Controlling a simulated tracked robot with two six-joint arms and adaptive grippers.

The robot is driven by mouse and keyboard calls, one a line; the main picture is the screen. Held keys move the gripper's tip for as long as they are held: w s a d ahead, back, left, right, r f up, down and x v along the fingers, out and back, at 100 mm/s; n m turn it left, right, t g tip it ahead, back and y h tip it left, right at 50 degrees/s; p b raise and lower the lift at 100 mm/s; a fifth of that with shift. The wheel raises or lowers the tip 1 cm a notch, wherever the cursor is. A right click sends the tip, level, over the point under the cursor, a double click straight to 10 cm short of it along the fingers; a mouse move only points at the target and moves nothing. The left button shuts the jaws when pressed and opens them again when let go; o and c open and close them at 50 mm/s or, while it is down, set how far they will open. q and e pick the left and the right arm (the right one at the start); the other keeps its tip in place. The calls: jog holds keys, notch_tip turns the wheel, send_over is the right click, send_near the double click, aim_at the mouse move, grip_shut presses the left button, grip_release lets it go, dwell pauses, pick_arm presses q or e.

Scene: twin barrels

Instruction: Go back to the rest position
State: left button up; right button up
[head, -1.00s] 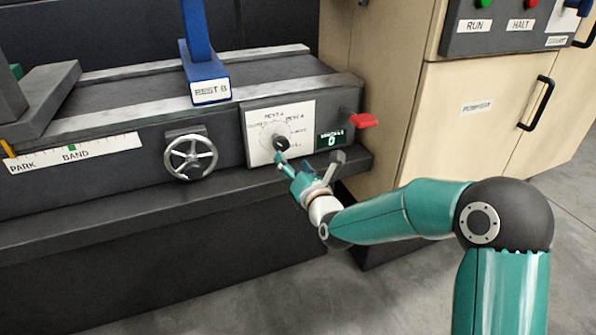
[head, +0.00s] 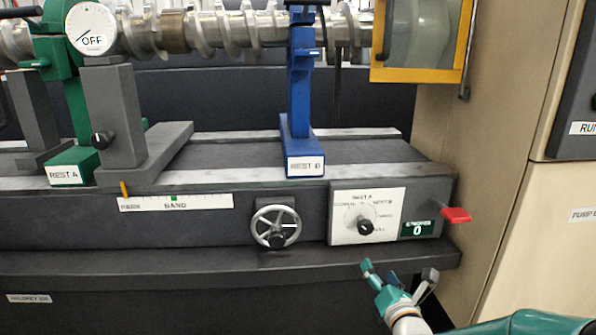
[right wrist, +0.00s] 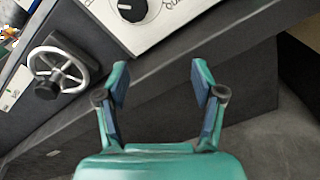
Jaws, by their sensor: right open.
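My right gripper (head: 398,278) is in the lower right of the head view, in front of the machine bed's ledge and below the selector panel (head: 346,228). In the right wrist view its two fingers (right wrist: 160,85) are spread apart with nothing between them. The black selector knob (head: 366,227) is on the white panel, apart from the fingers. It also shows at the top of the right wrist view (right wrist: 133,9). My left gripper is not in view.
A handwheel (head: 276,227) and a red lever (head: 455,215) stick out of the bed front. The blue REST B stand (head: 301,110) and green REST A stand (head: 70,165) rise from the bed under a metal screw (head: 200,32). A beige cabinet (head: 530,235) stands at right.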

jog(key=s+a+f+m+g, duration=0.2)
jog(key=s+f+g, duration=0.15)
jog(key=f, duration=0.55)
jog(key=s+a+f+m+g+y, duration=0.1)
jog(key=s+f+m+g, duration=0.15)
jog(key=s+f, duration=0.4)
jog(key=s+a+f+m+g, duration=0.2)
jog(key=s+f+m, duration=0.1)
jog(key=f, duration=0.8)
jog(key=s+a+f+m+g+y, duration=0.1)
jog(key=s+a+f+m+g, duration=0.2)
jog(key=s+m, duration=0.4)
jog(key=s+a+f+m+g+y, duration=0.1)
jog(key=s+f+m+g, duration=0.2)
jog(key=s+f+m, duration=0.4)
jog(key=s+r+m+g, duration=0.1)
jog(key=s+m+g, duration=0.1)
jog(key=s+m, duration=0.65)
notch_tip(320, 180, up, 33)
jog(key=w+m+p, duration=0.1)
jog(key=w+p, duration=0.1)
jog(key=p, duration=3.1)
jog(key=shift+a+r+m, duration=0.2)
jog(key=shift+a+m, duration=0.2)
jog(key=shift+a, duration=0.05)
